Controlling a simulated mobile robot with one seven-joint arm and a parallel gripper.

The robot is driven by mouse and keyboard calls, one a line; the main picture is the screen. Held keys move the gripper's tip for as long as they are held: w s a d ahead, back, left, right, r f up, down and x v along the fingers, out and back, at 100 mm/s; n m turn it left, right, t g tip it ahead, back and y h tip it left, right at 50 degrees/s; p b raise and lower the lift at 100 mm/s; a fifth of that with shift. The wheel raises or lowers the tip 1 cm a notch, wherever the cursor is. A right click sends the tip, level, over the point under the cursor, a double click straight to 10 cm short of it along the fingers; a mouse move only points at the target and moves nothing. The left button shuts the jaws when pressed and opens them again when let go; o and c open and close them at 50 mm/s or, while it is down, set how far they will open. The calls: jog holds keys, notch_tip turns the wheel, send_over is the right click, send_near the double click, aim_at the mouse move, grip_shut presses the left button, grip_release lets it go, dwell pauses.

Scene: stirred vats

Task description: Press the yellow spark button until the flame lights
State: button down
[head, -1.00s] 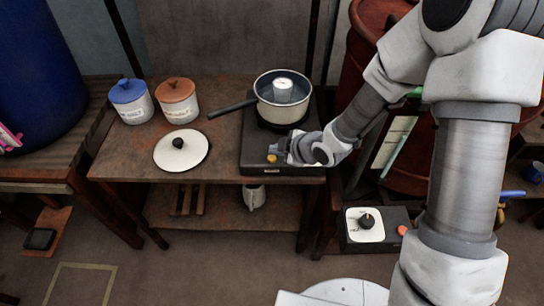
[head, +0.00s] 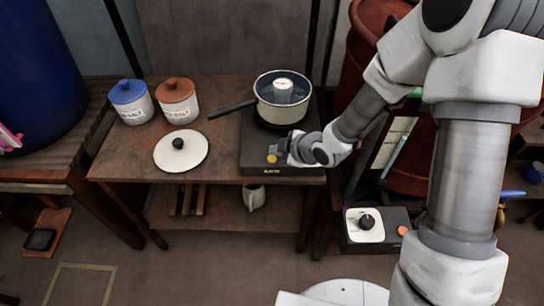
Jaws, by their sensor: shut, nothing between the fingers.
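The yellow spark button (head: 271,158) is on the front part of the dark burner unit (head: 255,168), which sits at the right of the wooden table. My gripper (head: 276,149) is shut and empty, its tip right at the button. I cannot tell whether it touches the button. A cream saucepan (head: 272,113) stands on the burner with its dark handle pointing left. A grey-white cylinder shows inside the pan. No flame is visible under the pan, though the pan hides most of the burner top.
A white lid (head: 165,156) lies left of the burner. A blue-lidded jar (head: 131,103) and an orange-lidded jar (head: 177,98) stand behind it. A control box with a black knob (head: 367,221) sits low at the right. A red vat (head: 370,22) stands behind my arm.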

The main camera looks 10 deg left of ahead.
aim_at(276, 162)
jog(key=shift+f, duration=0.1)
dwell(0.5)
jog(key=shift+f+b, duration=0.4)
jog(key=shift+b, duration=0.2)
jog(key=shift+f+b, duration=0.45)
jog(key=shift+b, duration=0.05)
dwell(0.4)
jog(key=shift+r, duration=0.1)
jog(key=shift+r+p, duration=0.65)
jog(key=shift+r, duration=0.15)
notch_tip(276, 162, up, 5)
jog(key=p, duration=0.4)
dwell(0.9)
